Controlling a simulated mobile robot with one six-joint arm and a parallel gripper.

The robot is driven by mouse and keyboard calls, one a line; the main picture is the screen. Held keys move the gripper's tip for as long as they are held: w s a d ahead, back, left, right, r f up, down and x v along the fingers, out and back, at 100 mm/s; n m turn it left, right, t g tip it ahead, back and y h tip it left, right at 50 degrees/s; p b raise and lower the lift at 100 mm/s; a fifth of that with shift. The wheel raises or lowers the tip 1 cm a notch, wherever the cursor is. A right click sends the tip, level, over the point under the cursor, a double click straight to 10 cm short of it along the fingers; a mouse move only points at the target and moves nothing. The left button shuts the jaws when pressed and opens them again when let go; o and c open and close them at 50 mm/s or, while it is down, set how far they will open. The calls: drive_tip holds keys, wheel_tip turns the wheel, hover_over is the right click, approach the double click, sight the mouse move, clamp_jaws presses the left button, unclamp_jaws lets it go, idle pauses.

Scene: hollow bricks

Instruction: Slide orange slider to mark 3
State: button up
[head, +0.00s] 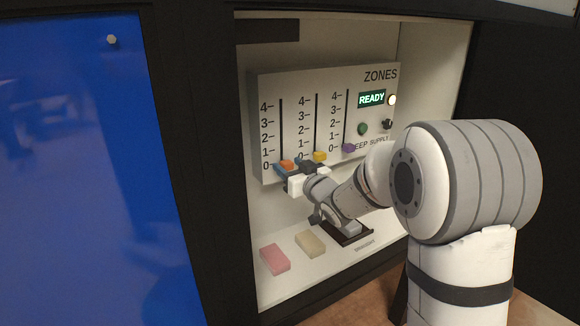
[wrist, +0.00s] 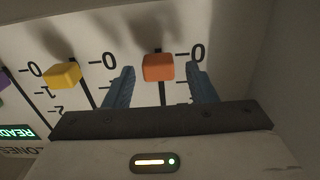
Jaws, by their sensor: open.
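The orange slider (head: 286,164) sits at the bottom of the leftmost track on the ZONES panel (head: 330,82), at about mark 0. It also shows in the wrist view (wrist: 158,67), where the panel appears upside down. My gripper (head: 293,168) is at the panel's lower edge. In the wrist view my gripper (wrist: 160,72) is open, with one blue finger on each side of the orange slider and a visible gap on both sides. The marks run 0 to 4 up the track, and mark 3 (head: 265,122) is well above the slider.
A yellow slider (head: 320,157) and a purple slider (head: 348,148) sit low on the other tracks. A lit READY display (head: 371,98) and knobs are at right. Pink (head: 275,259) and cream (head: 310,243) blocks lie on the shelf below. The track above the orange slider looks clear.

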clamp_jaws()
idle(0.6)
